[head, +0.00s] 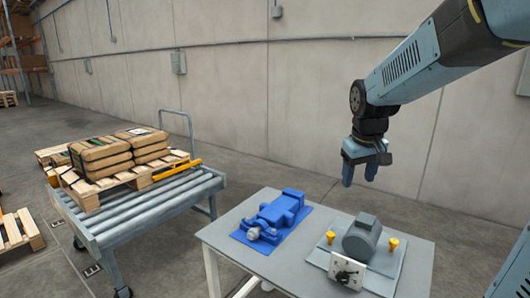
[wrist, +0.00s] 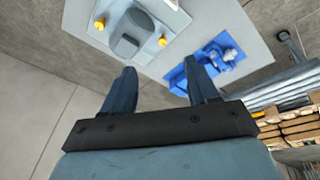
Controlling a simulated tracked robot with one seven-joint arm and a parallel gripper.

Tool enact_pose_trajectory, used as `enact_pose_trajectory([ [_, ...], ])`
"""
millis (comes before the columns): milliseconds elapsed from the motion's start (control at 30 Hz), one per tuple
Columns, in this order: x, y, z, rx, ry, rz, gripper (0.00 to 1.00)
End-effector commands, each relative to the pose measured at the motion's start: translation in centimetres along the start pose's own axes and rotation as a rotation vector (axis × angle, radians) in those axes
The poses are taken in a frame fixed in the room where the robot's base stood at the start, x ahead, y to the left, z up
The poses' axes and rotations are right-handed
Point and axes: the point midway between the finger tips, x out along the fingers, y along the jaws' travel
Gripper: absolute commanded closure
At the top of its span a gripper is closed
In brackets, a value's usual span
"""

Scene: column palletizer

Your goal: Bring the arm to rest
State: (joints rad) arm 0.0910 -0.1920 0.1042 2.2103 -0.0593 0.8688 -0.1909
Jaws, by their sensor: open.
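My arm reaches in from the upper right in the head view. My gripper (head: 360,176) hangs pointing down in the air, near the far edge of a grey table (head: 225,240). Its two blue fingers are apart with nothing between them. In the wrist view my gripper (wrist: 165,83) is open and empty, with the table (wrist: 250,30) beyond the fingertips.
On the table are a blue machine part (head: 275,214) and a grey motor (head: 362,238) on a plate with yellow knobs (head: 393,243). A roller cart (head: 140,215) at left bears a pallet (head: 150,177) with brown sacks (head: 102,155). A concrete wall (head: 290,90) stands behind.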

Motion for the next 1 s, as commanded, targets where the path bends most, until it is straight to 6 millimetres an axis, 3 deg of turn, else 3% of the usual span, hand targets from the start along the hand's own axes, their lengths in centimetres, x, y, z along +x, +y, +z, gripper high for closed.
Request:
enact_pose_trajectory([
  [300,-4.8,-1.6,6.8,0.103,0.1,0.008,0.41],
  [600,-7.2,-3.0,13.1,0.196,0.192,-0.011,0.41],
  [800,-7.6,-3.6,15.9,0.238,0.232,-0.026,0.41],
  [1000,-7.6,-3.9,16.7,0.252,0.243,-0.032,0.41],
])
